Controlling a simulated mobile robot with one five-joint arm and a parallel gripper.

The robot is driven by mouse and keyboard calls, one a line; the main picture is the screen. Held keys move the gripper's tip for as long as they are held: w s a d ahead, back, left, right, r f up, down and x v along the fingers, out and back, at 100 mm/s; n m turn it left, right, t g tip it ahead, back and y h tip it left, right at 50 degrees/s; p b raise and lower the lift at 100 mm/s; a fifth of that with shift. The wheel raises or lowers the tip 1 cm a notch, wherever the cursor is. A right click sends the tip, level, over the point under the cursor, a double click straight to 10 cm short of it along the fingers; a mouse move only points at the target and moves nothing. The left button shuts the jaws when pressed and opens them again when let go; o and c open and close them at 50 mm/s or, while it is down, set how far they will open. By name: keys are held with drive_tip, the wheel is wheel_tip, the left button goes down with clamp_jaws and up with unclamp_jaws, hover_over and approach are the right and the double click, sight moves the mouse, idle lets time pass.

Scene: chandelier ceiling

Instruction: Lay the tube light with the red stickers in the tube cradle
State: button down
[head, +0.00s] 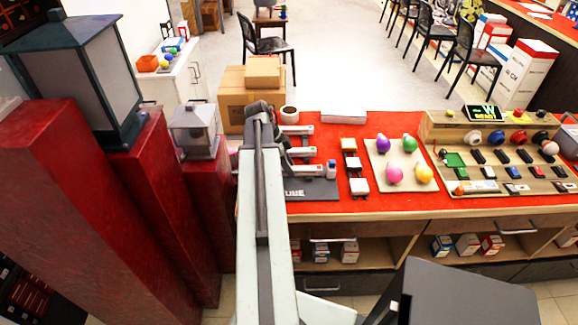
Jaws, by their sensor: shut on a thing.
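My arm reaches forward over the red-topped counter, and my gripper (287,157) is at its far end, low over the left part of the counter. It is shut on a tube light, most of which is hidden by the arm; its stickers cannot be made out. White bar-shaped pieces (302,152) lie to the right of the gripper, one behind another. A dark board (318,188) with white lettering ending in "TUBE" lies at the counter's front left, close to the gripper. Which piece is the tube cradle is not clear.
A tan board with coloured bulbs (381,182) and a wooden display (440,122) of bulbs and small parts stand to the right. Cardboard boxes (232,110) and a tape roll (289,113) are behind. Red pillars with lanterns (195,130) stand left. Bare red counter (378,126) shows behind the bulbs.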

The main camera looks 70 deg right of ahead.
drive_tip(key=c, duration=1.1)
unclamp_jaws()
drive_tip(key=shift+o, duration=0.2)
drive_tip(key=p+v, duration=0.7)
drive_tip(key=v, duration=0.1)
drive_tip(key=shift+f, duration=0.1)
